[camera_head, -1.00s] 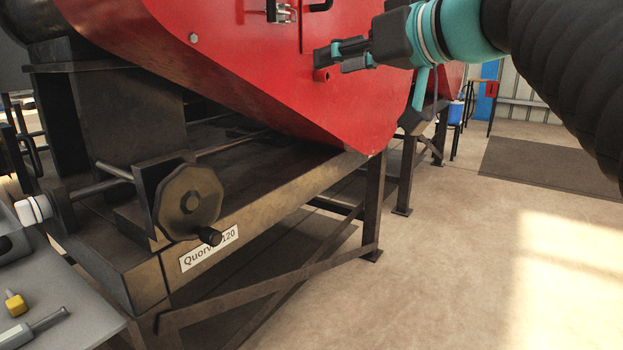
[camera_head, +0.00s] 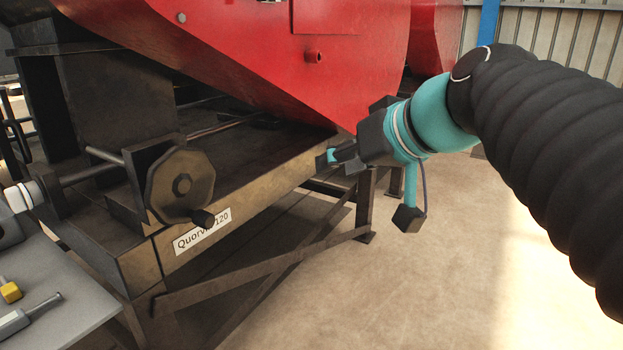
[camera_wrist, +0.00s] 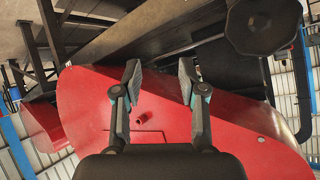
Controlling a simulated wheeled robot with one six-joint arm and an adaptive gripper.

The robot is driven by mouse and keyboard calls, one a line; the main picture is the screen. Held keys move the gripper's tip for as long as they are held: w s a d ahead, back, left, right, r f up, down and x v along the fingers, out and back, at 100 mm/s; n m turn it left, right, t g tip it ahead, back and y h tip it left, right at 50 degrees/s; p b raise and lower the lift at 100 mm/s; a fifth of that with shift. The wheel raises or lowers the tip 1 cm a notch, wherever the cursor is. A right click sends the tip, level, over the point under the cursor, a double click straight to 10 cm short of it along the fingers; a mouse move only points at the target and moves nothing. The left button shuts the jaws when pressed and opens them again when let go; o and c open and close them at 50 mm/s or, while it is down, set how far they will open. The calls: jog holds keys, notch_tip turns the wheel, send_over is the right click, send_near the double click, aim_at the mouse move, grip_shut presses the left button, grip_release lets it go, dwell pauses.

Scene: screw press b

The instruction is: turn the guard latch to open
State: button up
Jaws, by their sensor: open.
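The red guard (camera_head: 360,60) hangs over the dark machine bed. A sliver of metal at the top edge of the head view may be the guard latch; it is almost wholly cut off. A short red peg (camera_head: 313,57) sticks out of the guard below a panel seam, and it also shows in the wrist view (camera_wrist: 142,116). My gripper (camera_head: 332,157) is below and right of that peg in the head view, beside the guard's lower edge. In the wrist view my gripper (camera_wrist: 158,78) has its fingers spread, with nothing held between them; the guard fills much of the view behind.
A handwheel (camera_head: 182,185) with a black knob stands at the left front of the machine bed. Braced steel legs (camera_head: 364,205) stand below. A grey table (camera_head: 75,310) with tools is at lower left. The floor (camera_head: 430,290) at right is clear.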

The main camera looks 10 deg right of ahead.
jog(key=shift+s+d+f+g+h, duration=0.15)
jog(key=shift+s+f, duration=0.1)
jog(key=shift+f, duration=0.4)
jog(key=shift+s+f+g+h, duration=0.15)
jog(key=shift+s+f, duration=0.05)
jog(key=shift+f, duration=0.4)
jog(key=shift+m, duration=0.4)
